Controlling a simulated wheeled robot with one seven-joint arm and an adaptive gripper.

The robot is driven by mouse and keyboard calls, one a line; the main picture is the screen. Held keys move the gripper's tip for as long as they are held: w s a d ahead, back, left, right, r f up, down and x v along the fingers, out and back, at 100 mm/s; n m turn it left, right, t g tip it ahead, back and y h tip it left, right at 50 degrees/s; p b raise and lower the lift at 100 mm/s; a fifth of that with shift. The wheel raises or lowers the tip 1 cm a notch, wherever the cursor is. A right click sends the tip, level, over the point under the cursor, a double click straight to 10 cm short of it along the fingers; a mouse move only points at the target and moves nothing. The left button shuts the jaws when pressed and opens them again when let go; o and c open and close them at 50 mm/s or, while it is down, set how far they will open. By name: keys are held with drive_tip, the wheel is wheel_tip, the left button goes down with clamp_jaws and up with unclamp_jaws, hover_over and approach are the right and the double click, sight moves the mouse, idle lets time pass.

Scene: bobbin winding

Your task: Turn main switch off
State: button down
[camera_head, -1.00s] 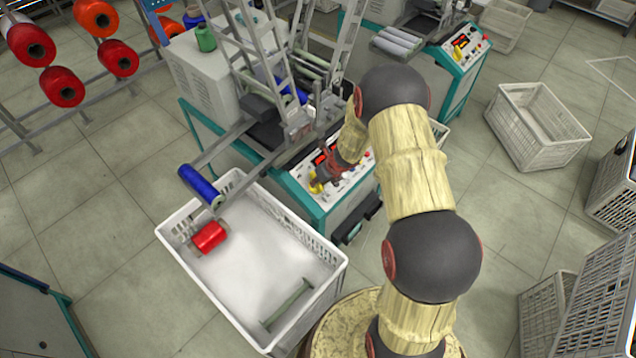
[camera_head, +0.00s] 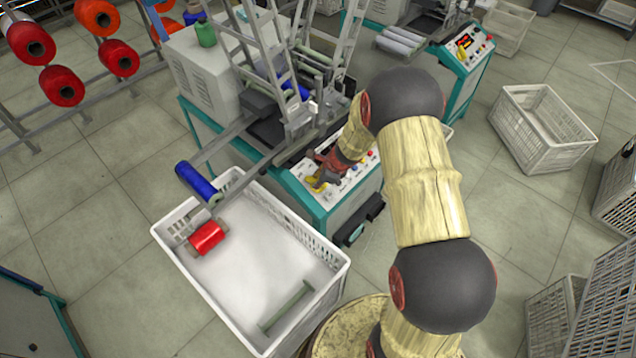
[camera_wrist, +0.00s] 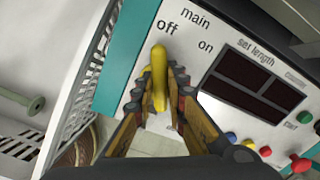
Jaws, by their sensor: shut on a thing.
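The yellow main switch (camera_wrist: 159,72) is on the white control panel (camera_wrist: 216,98) of the near winding machine. Its handle points toward the printed word "off", with "on" to the right of it. My gripper (camera_wrist: 158,88) is shut on the handle, one finger on each side. In the head view, my gripper (camera_head: 322,178) is at the left end of the panel, and the yellow switch (camera_head: 314,184) shows only partly beside it.
The panel's dark display (camera_wrist: 253,84) and coloured buttons (camera_wrist: 249,144) are right of the switch. A white crate (camera_head: 168,243) with a red bobbin (camera_head: 207,238) stands in front of the machine. A blue bobbin (camera_head: 198,183) is above its left corner.

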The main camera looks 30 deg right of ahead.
idle(0.4)
drive_tip(key=c, duration=1.8)
unclamp_jaws()
drive_tip(key=shift+c, duration=0.2)
drive_tip(key=shift+o, duration=0.2)
drive_tip(key=v, duration=1.2)
drive_tip(key=shift+n, duration=0.3)
